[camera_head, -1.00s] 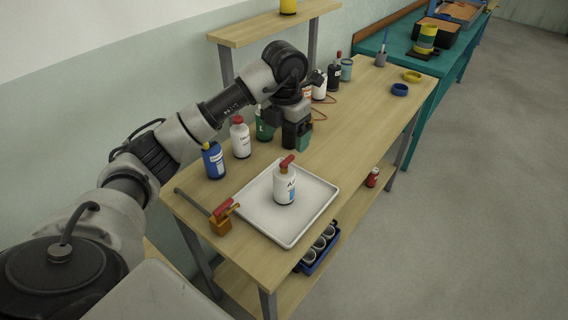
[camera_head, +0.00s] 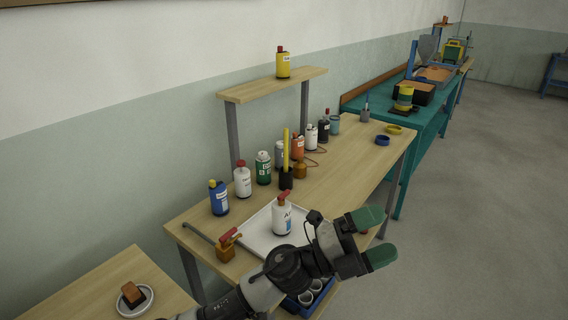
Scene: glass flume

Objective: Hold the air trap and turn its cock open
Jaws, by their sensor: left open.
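The air trap looks to be the white bottle (camera_head: 282,221) with a blue-and-white label, upright on the white tray (camera_head: 254,238). I can read only part of its label. Its red cock (camera_head: 284,197) sits on top with a short handle slanting sideways. My left gripper (camera_head: 374,238) is in front of and to the right of the tray, its two green-tipped fingers apart with nothing between them. It is clear of the bottle. My left arm hides the tray's near part. My right gripper does not show.
An orange fitting with a red handle (camera_head: 228,243) and a grey rod lies left of the tray. Several bottles, including a blue one (camera_head: 218,200) and a white one (camera_head: 242,181), line the bench's back, with a black holder (camera_head: 286,179) in front.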

